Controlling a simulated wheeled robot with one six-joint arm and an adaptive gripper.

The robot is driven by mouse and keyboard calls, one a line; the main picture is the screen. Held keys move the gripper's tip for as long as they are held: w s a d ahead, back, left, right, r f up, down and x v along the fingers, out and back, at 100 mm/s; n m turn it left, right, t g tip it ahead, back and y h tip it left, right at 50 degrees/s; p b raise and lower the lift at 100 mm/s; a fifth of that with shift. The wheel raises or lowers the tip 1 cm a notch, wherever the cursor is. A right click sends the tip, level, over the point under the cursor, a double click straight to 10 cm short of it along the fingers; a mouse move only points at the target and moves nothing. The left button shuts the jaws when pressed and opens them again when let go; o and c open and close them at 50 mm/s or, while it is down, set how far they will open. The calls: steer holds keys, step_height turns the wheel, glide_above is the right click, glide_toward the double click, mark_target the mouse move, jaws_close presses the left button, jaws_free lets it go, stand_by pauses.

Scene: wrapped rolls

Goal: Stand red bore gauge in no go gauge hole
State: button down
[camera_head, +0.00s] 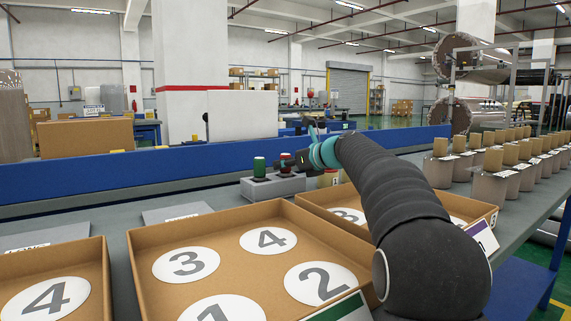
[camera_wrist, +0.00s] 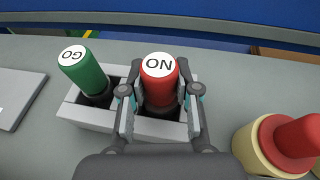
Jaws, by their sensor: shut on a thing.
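The red bore gauge (camera_wrist: 161,83) has a white top marked "NO" and is between the fingers of my gripper (camera_wrist: 160,108), which is shut on it. The gauge is over the right-hand hole of the grey gauge holder (camera_wrist: 78,117); I cannot tell how far its lower end is inside, as the fingers hide it. The green gauge (camera_wrist: 85,76), marked "GO", stands in the left-hand hole. In the head view, the red gauge (camera_head: 286,160) is at my gripper, just right of the green gauge (camera_head: 259,167), above the grey holder (camera_head: 259,190).
A cream cylinder with a red top (camera_wrist: 262,150) stands right of the holder. A grey plate (camera_wrist: 18,96) lies at the left. Shallow brown trays with numbered circles (camera_head: 140,255) are in front, and several wrapped rolls (camera_head: 440,170) stand at the right. A blue rail (camera_head: 100,177) runs behind.

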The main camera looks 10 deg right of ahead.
steer(key=c, duration=0.8)
jaws_free()
steer(key=shift+o, duration=0.2)
steer(key=shift+f, duration=0.1)
steer(key=v, duration=1.2)
